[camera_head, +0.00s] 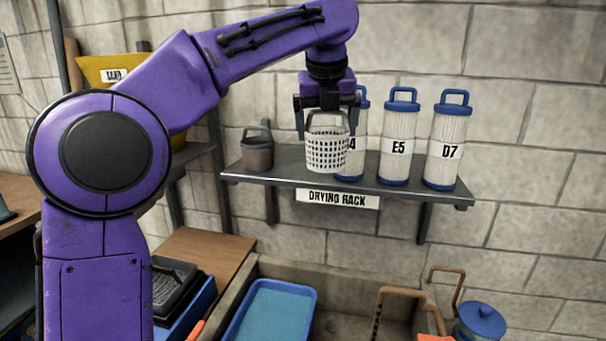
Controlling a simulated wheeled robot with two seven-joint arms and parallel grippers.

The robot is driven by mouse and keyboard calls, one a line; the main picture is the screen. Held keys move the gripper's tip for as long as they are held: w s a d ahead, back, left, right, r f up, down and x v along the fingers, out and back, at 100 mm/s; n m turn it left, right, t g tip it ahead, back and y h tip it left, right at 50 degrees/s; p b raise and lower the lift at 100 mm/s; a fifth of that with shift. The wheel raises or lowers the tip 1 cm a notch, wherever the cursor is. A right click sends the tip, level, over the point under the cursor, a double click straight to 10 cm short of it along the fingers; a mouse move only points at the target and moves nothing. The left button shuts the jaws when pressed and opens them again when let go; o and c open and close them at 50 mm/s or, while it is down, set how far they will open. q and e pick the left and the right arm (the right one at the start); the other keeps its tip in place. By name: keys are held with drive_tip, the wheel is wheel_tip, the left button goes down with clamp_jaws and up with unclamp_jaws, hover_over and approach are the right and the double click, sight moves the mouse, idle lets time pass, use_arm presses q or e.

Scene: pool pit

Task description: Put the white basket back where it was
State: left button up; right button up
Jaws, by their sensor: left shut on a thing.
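The white basket (327,151), with round holes and a raised handle, is at the drying rack (290,178), a grey wall shelf with a "DRYING RACK" label. My left gripper (325,119) points down from above and is shut on the basket's handle area. The basket hangs upright over or at the shelf; I cannot tell whether its bottom touches the shelf. It partly hides a white filter cartridge with a blue handle behind it, whose label shows only a "4". My right gripper is not in view.
A grey-brown basket (258,152) stands left of the white one. Cartridges E5 (398,127) and D7 (445,123) stand on the right. Below are a sink with a blue tray (272,314), a blue-lidded pot (481,321) and brown pipes. A yellow sand bin (105,68) is behind my arm.

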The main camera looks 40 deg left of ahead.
use_arm(q)
drive_tip(key=s+a+r+m+h, duration=0.2)
drive_tip(key=s+a+r+m, duration=0.2)
drive_tip(key=a+r+m, duration=0.15)
drive_tip(key=shift+n+t, duration=0.25)
drive_tip(key=shift+t, duration=0.15)
drive_tip(key=w+a+f+p, duration=0.2)
drive_tip(key=w+f+p, duration=0.1)
drive_tip(key=f, duration=0.1)
drive_tip(key=w+a+f+p, duration=0.3)
drive_tip(key=w+f, duration=0.1)
drive_tip(key=w+a+f+p, duration=0.2)
drive_tip(key=w+f+p, duration=0.2)
drive_tip(key=shift+w+a, duration=0.2)
drive_tip(key=shift+a, duration=0.2)
drive_tip(key=shift+f, duration=0.25)
drive_tip(key=shift+w, duration=0.1)
drive_tip(key=shift+f, duration=0.1)
